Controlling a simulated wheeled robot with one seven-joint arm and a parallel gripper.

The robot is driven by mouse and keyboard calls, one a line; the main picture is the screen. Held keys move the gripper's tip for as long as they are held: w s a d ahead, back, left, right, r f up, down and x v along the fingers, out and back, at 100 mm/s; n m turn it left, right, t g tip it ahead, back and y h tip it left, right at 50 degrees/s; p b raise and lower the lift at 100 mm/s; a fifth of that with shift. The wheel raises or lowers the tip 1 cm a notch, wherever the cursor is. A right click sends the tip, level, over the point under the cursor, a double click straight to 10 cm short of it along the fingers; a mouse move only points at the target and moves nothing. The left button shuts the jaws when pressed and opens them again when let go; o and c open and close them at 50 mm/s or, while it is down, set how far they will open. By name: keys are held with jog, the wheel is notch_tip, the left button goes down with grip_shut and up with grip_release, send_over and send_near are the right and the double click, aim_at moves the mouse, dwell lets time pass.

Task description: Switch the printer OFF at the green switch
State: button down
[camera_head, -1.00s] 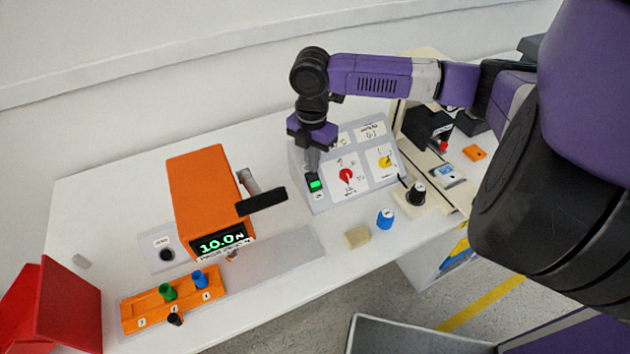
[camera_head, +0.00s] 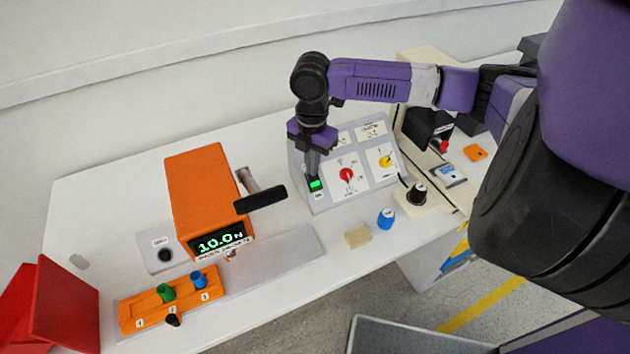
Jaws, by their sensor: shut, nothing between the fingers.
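The green switch (camera_head: 316,185) glows bright green at the lower left of a grey sloped panel (camera_head: 324,203). A small white label sits just below it. My gripper (camera_head: 314,176) points down at the switch from above, its fingers shut with nothing between them. The fingertips are at or just above the switch's upper edge; I cannot tell whether they touch it. My gripper hides part of the panel's left side. The printer cannot be told for sure in this view.
A red rotary knob (camera_head: 347,175) and a yellow knob (camera_head: 386,161) are to the right on the panel. An orange machine (camera_head: 200,190) with a black handle (camera_head: 260,199) stands to the left. A blue cap (camera_head: 386,218) and a beige block (camera_head: 358,237) lie in front.

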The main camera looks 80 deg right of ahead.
jog(key=shift+f, duration=0.25)
jog(key=shift+r+p, duration=2.9)
jog(key=shift+r, duration=0.7)
